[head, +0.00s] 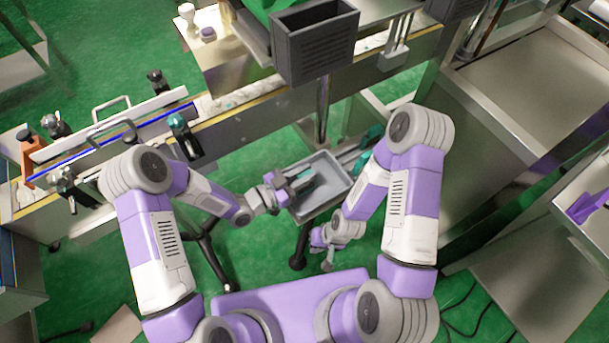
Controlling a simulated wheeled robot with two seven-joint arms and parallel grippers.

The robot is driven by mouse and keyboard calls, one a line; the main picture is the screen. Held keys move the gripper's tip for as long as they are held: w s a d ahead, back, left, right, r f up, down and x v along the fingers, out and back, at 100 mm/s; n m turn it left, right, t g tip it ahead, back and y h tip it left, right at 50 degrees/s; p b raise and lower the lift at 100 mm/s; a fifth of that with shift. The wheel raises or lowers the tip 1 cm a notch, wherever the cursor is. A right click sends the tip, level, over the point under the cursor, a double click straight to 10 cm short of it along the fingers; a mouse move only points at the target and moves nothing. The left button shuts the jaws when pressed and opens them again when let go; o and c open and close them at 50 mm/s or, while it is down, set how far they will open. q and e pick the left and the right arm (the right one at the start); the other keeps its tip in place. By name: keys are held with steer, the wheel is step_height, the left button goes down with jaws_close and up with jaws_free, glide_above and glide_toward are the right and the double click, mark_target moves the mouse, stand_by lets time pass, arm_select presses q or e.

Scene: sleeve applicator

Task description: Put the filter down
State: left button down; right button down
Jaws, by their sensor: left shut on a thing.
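My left gripper (289,190) is at the left side of a grey tray (338,192), near the middle of the picture. It is shut on a small dark grey piece, which I take to be the filter (304,182). The filter is over or inside the tray's left part; I cannot tell whether it touches the bottom. The gripper's fingers hide part of it. My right gripper (328,262) hangs lower, below the tray and apart from it. It is small and dim, and its jaws are not clear.
A conveyor (245,112) with a blue-edged rail runs behind the tray. A dark grey bin (315,45) hangs above it. A steel table (530,75) stands at the right.

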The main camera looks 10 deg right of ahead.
arm_select(q)
steer(key=shift+r, duration=0.1)
steer(key=c, duration=1)
jaws_free()
